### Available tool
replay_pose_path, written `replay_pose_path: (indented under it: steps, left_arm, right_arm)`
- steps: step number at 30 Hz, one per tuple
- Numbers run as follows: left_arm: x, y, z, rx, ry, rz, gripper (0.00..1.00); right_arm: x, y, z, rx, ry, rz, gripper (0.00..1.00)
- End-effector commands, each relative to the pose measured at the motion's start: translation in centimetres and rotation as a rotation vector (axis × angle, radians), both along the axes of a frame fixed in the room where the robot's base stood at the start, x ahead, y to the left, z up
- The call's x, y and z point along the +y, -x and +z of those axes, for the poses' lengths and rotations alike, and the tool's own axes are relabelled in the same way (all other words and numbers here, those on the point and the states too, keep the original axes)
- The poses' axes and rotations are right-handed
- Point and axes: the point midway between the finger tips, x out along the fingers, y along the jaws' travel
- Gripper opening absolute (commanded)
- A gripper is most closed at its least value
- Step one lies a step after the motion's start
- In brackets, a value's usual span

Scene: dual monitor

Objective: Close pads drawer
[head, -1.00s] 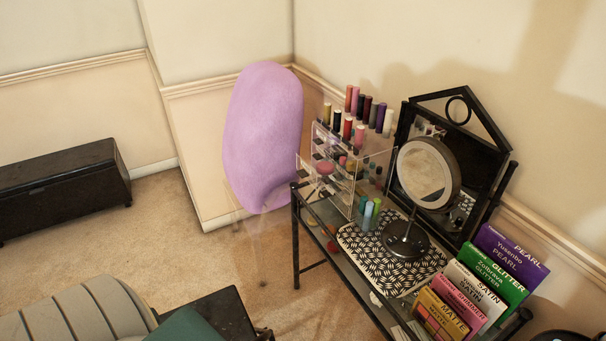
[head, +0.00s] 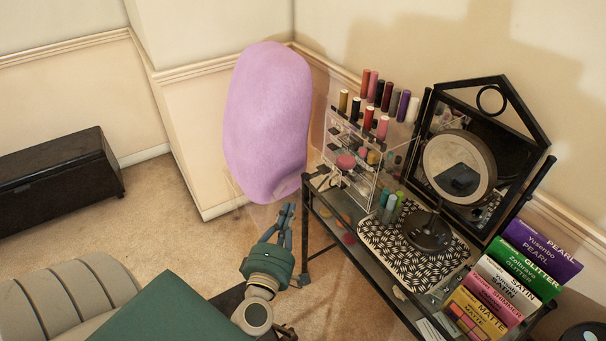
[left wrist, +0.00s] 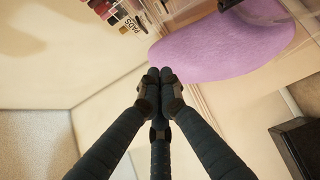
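A clear acrylic organizer (head: 352,187) stands on the left end of the glass-topped table, holding make-up in its tiers. In the left wrist view, a label reading "PADS" (left wrist: 127,21) shows at the top left, beside cosmetics. Faint clear panels show around the large purple rounded object (head: 265,120) to the organizer's left; I cannot tell whether they belong to the pads drawer or how far it is open. My left gripper (head: 288,208) is below the purple object and left of the table. Its fingertips (left wrist: 159,74) are together, with nothing visible between them. My right gripper is out of view.
A patterned mat (head: 380,240) with a round mirror (head: 458,170), bottles and several coloured palettes (head: 540,250) fill the table. A black bench (head: 60,180) stands at the left wall. A grey ribbed seat (head: 85,290) is at the lower left. The carpet between is clear.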

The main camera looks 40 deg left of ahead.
Motion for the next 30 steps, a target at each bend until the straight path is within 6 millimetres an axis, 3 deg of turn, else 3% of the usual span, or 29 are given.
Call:
replay_pose_path:
  steps: [5,17,24,30]
  left_arm:
    - [0.8,-1.7,0.6,-0.009,0.004,0.004,0.00]
    - [4.0,-9.4,0.5,-0.007,0.000,0.002,0.00]
    - [2.6,-12.3,0.3,-0.006,0.003,0.001,0.00]
    - [2.3,-12.8,0.2,-0.005,0.001,0.002,0.00]
  right_arm:
    - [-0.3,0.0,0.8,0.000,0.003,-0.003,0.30]
    - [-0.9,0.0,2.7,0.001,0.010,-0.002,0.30]
    - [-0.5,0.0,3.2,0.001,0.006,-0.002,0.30]
    - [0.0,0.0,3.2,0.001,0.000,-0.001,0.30]
